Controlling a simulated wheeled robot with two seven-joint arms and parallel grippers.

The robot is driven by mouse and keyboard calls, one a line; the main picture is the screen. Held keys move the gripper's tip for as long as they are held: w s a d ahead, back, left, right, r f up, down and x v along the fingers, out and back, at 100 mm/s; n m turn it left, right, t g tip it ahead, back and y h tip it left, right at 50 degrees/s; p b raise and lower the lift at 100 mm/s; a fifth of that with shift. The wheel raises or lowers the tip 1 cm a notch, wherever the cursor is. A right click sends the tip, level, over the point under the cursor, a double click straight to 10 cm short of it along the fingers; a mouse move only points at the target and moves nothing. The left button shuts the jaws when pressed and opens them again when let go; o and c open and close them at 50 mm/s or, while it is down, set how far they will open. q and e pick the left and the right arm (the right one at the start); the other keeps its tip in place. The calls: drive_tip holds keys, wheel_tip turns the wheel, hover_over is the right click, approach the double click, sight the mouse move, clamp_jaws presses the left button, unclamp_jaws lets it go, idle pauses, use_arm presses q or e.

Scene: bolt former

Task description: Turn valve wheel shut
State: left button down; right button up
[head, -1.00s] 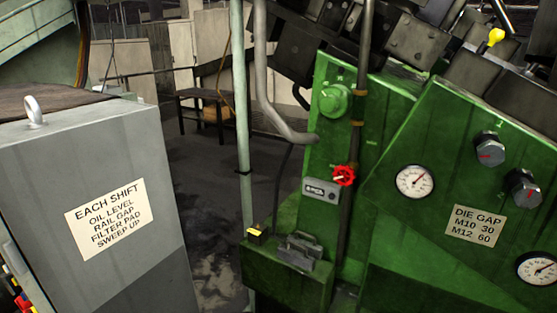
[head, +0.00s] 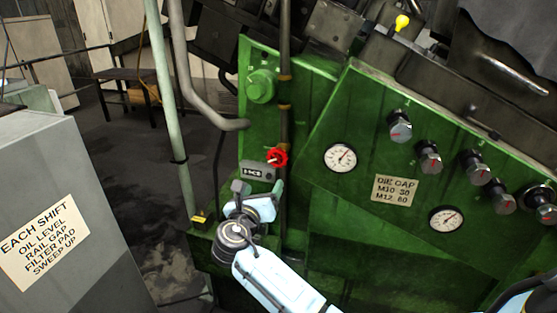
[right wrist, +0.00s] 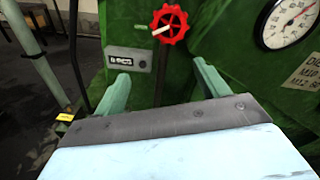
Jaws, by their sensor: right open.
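The red valve wheel (head: 277,158) is on the green machine front, beside a dark vertical pipe. In the right wrist view the wheel (right wrist: 171,22) has a scalloped rim and a pale bar pointing left from its hub. My right gripper (head: 259,190) is just below the wheel, and its fingers point up toward it. In the right wrist view the two green fingers (right wrist: 161,84) stand wide apart with nothing between them. The wheel lies beyond the fingertips, apart from them. My left gripper is in no view.
A small grey labelled box (head: 257,171) sits just left of and below the wheel. Dial gauges (head: 340,158) and several knobs (head: 430,157) are to the right. A grey cabinet (head: 70,190) stands at the left. A pale upright pole (head: 168,110) rises between cabinet and machine.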

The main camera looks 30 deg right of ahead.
sight(276, 157)
drive_tip(key=shift+h, duration=0.5)
drive_tip(key=w+d+r, duration=0.1)
drive_tip(key=w+d, duration=0.1)
drive_tip(key=d, duration=0.1)
drive_tip(key=w+d+r, duration=0.1)
drive_tip(key=w+d, duration=0.2)
drive_tip(key=d, duration=0.1)
drive_tip(key=w+d+r, duration=0.1)
drive_tip(key=w+d, duration=0.2)
drive_tip(key=shift+w+d+r+b, duration=0.25)
drive_tip(key=shift+r+b, duration=0.05)
drive_tip(key=shift+r, duration=0.1)
drive_tip(key=shift+c, duration=0.2)
drive_tip(key=c, duration=0.9)
